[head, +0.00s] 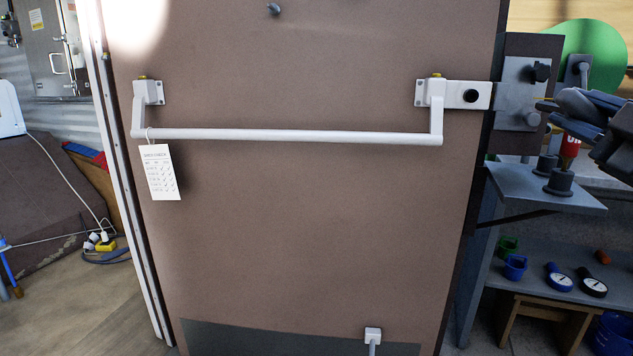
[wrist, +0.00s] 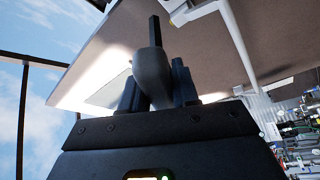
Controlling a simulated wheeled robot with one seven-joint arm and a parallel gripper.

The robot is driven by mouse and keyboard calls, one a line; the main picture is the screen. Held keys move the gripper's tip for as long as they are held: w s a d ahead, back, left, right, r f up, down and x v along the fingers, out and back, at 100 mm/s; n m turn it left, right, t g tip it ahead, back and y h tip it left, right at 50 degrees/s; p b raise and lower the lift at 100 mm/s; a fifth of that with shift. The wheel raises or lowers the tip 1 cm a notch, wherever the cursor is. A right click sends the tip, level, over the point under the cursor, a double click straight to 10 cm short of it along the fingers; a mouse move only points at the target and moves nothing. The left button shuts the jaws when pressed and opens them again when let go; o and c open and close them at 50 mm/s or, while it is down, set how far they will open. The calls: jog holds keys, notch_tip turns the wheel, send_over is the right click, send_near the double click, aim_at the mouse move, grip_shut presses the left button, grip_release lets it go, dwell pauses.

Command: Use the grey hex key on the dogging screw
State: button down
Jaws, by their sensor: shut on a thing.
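The hex key (wrist: 152,75) has a rounded grey handle and a dark shaft pointing up in the wrist view. My gripper (wrist: 156,92) is shut on the handle. In the head view my gripper (head: 590,108) is at the right edge, above a small shelf and right of the door. The key's grey handle (head: 574,101) shows there, with its shaft towards the left. The white push bar (head: 290,135) crosses the brown door. A dark round fitting (head: 470,96) sits on its right end housing; I cannot tell whether it is the dogging screw. The key is apart from the bar.
A red-handled tool (head: 570,147) stands in a dark holder on the grey shelf (head: 520,181) below my gripper. A latch plate (head: 522,88) with dark knobs is between the door and my gripper. A paper tag (head: 160,172) hangs from the bar's left end.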

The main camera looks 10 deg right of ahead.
jog(key=w+a+f, duration=0.2)
jog(key=w+f, duration=0.1)
jog(key=f, duration=0.4)
jog(key=w+a+f+m+h, duration=0.1)
jog(key=w+a+f, duration=0.25)
jog(key=f, duration=0.45)
jog(key=w+a+f, duration=0.2)
jog(key=w+f, duration=0.2)
jog(key=f, duration=0.3)
jog(key=s+a+f, duration=0.3)
jog(key=a+f, duration=0.2)
jog(key=f, duration=0.3)
jog(key=s+a+f+n+y, duration=0.1)
jog(key=s+a+f, duration=0.35)
jog(key=f, duration=0.35)
jog(key=s+a+f, duration=0.2)
jog(key=a+f, duration=0.3)
jog(key=f, duration=0.3)
notch_tip(320, 180, up, 15)
jog(key=s+p, duration=0.2)
jog(key=p, duration=2.3)
jog(key=shift+s+f, duration=0.15)
jog(key=shift+s, duration=0.15)
jog(key=shift+d, duration=0.1)
